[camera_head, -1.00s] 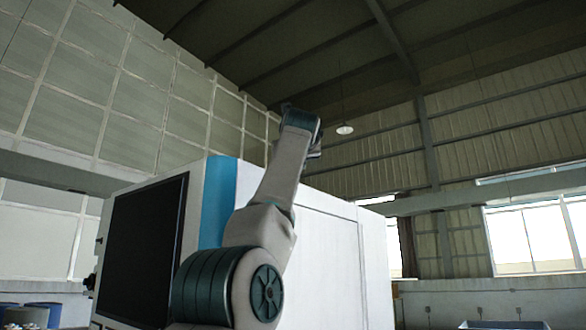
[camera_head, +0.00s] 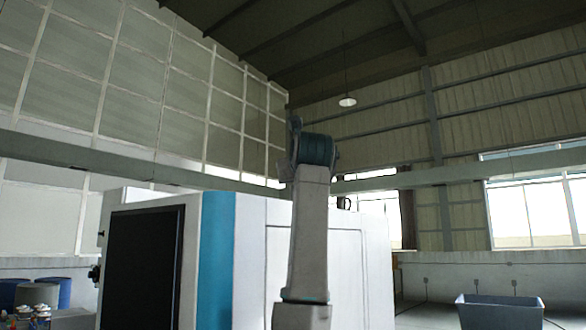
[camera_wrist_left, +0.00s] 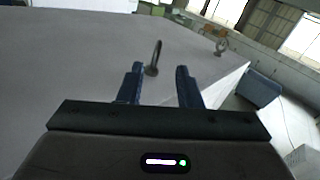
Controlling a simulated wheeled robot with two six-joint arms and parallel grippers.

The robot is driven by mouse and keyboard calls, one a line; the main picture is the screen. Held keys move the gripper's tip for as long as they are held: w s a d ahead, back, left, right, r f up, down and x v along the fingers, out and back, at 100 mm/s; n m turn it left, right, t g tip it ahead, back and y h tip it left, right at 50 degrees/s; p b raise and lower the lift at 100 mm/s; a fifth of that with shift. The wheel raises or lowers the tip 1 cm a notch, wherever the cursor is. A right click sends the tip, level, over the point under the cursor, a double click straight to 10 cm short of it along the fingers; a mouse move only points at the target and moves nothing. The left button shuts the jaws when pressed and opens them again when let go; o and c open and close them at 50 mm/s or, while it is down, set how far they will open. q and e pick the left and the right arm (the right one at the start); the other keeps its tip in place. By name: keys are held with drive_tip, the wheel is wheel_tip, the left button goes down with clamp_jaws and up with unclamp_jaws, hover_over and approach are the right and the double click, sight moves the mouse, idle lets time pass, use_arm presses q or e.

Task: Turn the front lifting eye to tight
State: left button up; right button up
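The white machine (camera_head: 345,265) has a blue stripe and a dark front panel. In the left wrist view its flat top (camera_wrist_left: 75,60) fills much of the picture. One lifting eye (camera_wrist_left: 157,52) stands upright on that top, seen nearly edge-on, just beyond and between my left fingertips. A second lifting eye (camera_wrist_left: 221,46) stands farther off near the right edge. A small dark ring (camera_head: 343,203) shows above the machine's top in the head view. I cannot tell which eye is the front one. My left gripper (camera_wrist_left: 159,67) is open and empty; my arm hides it in the head view.
A grey-blue bin (camera_head: 500,311) stands on the floor at the right; it also shows in the wrist view (camera_wrist_left: 261,85). Blue drums (camera_head: 57,290) stand at the far left. A lamp (camera_head: 347,101) hangs high above. The machine top around the nearer eye looks clear.

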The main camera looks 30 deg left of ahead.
use_arm(q)
drive_tip(key=shift+s, duration=0.15)
drive_tip(key=shift+w+a+p, duration=0.1)
drive_tip(key=shift+w+p, duration=0.1)
drive_tip(key=shift+p, duration=0.1)
drive_tip(key=p+x, duration=0.6)
drive_tip(key=x, duration=0.3)
drive_tip(key=shift+w+a, duration=0.15)
drive_tip(key=shift+w+a+f, duration=0.1)
drive_tip(key=shift+w+a, duration=0.1)
drive_tip(key=shift+w, duration=0.25)
